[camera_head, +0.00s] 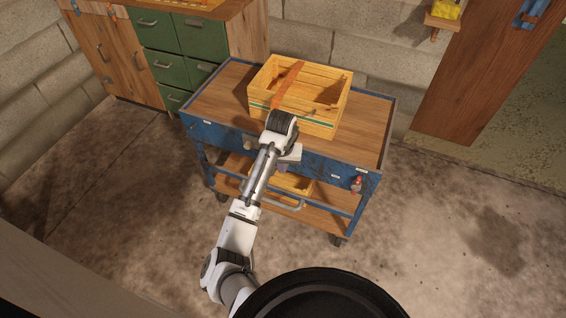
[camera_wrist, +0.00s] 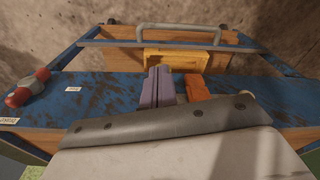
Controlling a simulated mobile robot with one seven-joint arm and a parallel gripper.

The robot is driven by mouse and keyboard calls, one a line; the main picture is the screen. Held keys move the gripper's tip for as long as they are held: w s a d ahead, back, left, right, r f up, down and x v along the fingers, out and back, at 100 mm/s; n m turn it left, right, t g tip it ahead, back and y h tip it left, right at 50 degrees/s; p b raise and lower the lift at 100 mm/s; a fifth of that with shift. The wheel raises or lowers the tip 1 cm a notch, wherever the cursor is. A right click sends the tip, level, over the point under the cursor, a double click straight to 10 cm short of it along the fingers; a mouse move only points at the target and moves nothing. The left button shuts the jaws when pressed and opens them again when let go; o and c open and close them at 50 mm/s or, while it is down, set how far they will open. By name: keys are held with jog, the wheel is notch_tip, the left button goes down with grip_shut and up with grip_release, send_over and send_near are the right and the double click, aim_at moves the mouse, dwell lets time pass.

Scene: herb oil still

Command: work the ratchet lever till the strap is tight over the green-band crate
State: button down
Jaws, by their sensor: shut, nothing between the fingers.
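The wooden crate (camera_head: 321,126) with a green band stands on the blue cart's wooden top. An orange strap (camera_head: 289,80) runs across its open top; its front part is hidden behind my arm. My gripper (camera_head: 284,166) is at the cart's front edge, below the crate. In the wrist view its purple-grey fingers (camera_wrist: 157,88) are shut and empty. An orange block-like piece (camera_wrist: 198,87) is just right of them there; I cannot tell if it is the ratchet lever or whether the fingers touch it. The ratchet itself is not clearly seen.
A red-and-grey piece (camera_head: 356,184) sits at the right of the cart's blue front (camera_head: 315,162). A yellow crate (camera_head: 293,183) is on the lower shelf behind a handle (camera_head: 287,205). The right of the cart top (camera_head: 368,128) is clear. Green drawers (camera_head: 176,68) stand behind, left.

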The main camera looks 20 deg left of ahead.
jog(key=shift+s+d+r, duration=0.15)
jog(key=shift+s+r, duration=0.05)
jog(key=shift+s, duration=0.3)
jog(key=shift+s+d+r, duration=0.1)
jog(key=shift+s+r, duration=0.05)
jog(key=shift+s, duration=0.3)
notch_tip(320, 180, up, 14)
jog(key=s+p, duration=0.1)
jog(key=p, duration=0.3)
jog(key=shift+s+d, duration=0.15)
jog(key=shift+s, duration=0.05)
jog(key=shift+f, duration=0.15)
